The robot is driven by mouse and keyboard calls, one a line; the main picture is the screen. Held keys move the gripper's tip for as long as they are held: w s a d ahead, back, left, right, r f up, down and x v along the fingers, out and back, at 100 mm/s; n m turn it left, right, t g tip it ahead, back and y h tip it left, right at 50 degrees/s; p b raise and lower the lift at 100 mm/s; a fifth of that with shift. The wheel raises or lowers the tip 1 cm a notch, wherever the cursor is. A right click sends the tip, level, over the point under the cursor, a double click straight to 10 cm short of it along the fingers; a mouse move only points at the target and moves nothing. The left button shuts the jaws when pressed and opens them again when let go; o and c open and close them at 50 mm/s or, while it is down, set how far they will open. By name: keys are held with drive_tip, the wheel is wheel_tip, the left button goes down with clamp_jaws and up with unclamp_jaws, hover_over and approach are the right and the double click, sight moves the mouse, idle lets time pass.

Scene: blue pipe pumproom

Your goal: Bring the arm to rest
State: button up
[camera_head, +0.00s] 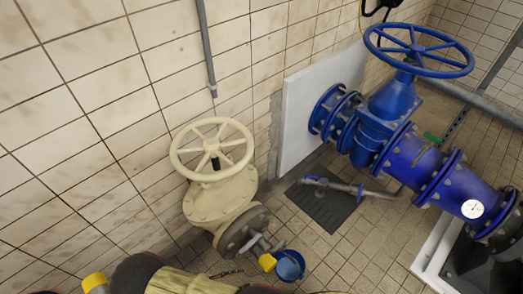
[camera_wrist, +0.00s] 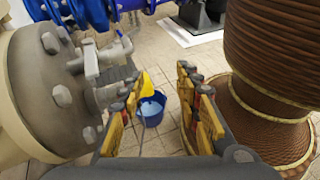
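My gripper (camera_wrist: 160,84) is open in the wrist view, with its yellow and dark fingers apart on either side of the middle. Nothing is between the fingertips; the floor and a blue bucket (camera_wrist: 152,110) show through the gap beyond them. A grey flange with bolts (camera_wrist: 62,97) lies close to the left of the fingers. I cannot tell whether they touch.
A cream valve with a handwheel (camera_head: 212,150) stands by the tiled wall. A blue valve (camera_head: 388,105) and pipe (camera_head: 418,163) are at right. A brown ribbed body (camera_wrist: 275,55) is close on the right in the wrist view. Tiled floor (camera_head: 345,250) is open between.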

drive_tip(key=w+d+r+m+g+y+p, duration=0.1)
drive_tip(key=w+d+r+m+g+y, duration=0.2)
drive_tip(key=r, duration=0.7)
drive_tip(key=d+r+m+g+y, duration=0.1)
drive_tip(key=r+m+g+y, duration=0.3)
drive_tip(key=r, duration=0.6)
drive_tip(key=w+d+r+m+y+p, duration=0.15)
drive_tip(key=r+m, duration=0.35)
drive_tip(key=r, duration=0.5)
drive_tip(key=s+d+r+m+t+y+p, duration=0.1)
drive_tip(key=d+r+m+t+y, duration=0.3)
drive_tip(key=d+r, duration=1.8)
wheel_tip(320, 180, up, 4)
drive_tip(key=m+t, duration=0.3)
drive_tip(key=m, duration=0.3)
drive_tip(key=shift+t+p, duration=0.3)
drive_tip(key=shift+p, duration=0.1)
drive_tip(key=shift+y, duration=0.25)
